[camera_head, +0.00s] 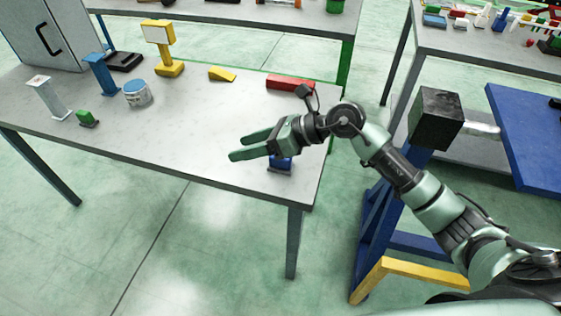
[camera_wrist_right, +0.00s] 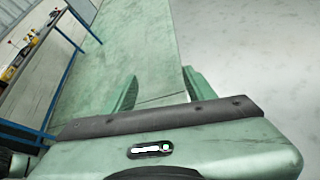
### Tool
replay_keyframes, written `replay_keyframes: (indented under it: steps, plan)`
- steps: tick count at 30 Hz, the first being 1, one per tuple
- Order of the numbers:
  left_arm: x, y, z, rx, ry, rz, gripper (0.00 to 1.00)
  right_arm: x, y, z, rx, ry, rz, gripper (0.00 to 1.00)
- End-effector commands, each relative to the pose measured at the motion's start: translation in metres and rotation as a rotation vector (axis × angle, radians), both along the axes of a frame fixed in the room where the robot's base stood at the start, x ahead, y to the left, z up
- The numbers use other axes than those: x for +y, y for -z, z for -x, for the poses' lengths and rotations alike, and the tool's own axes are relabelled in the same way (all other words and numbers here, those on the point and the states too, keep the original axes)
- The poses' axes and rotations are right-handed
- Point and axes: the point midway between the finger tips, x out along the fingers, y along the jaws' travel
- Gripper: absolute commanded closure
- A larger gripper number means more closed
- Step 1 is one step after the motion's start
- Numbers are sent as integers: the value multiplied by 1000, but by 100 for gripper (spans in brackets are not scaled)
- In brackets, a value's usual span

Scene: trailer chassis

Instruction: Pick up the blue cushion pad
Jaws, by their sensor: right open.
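A small blue piece (camera_head: 283,164) sits near the front right corner of the grey table (camera_head: 190,135), on a thin grey base. It is probably the blue cushion pad, but my right gripper partly covers it. My right gripper (camera_head: 236,148) is open and empty over the table's front right, its fingers pointing left. The blue piece shows just below and behind its fingers; I cannot tell the height gap. In the right wrist view the two fingers (camera_wrist_right: 160,80) are apart with nothing between them, and the blue piece is not seen. My left gripper is not in view.
A red block (camera_head: 290,83) and a yellow wedge (camera_head: 222,74) lie farther back. A white-and-blue can (camera_head: 137,93), a blue post (camera_head: 99,73) and a green block (camera_head: 87,118) stand at the left. A blue stand with a black block (camera_head: 436,118) is right of the table.

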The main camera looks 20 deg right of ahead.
Motion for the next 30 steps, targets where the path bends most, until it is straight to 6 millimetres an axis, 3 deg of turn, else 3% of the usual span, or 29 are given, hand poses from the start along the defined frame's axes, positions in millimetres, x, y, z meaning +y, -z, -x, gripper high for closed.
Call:
replay_keyframes:
  steps: [3,6,9,13,24,30]
  plan:
    - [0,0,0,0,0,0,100,-56,34,-12,15,-34,323,45]
    - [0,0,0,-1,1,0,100,-95,48,-16,46,-41,500,45]
    - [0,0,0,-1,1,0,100,-117,54,-17,71,-42,593,45]
    - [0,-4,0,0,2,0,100,-121,64,-20,85,-44,627,45]
    - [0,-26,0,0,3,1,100,-101,100,-41,86,-44,620,45]
    - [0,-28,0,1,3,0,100,-94,120,-47,82,-43,622,45]
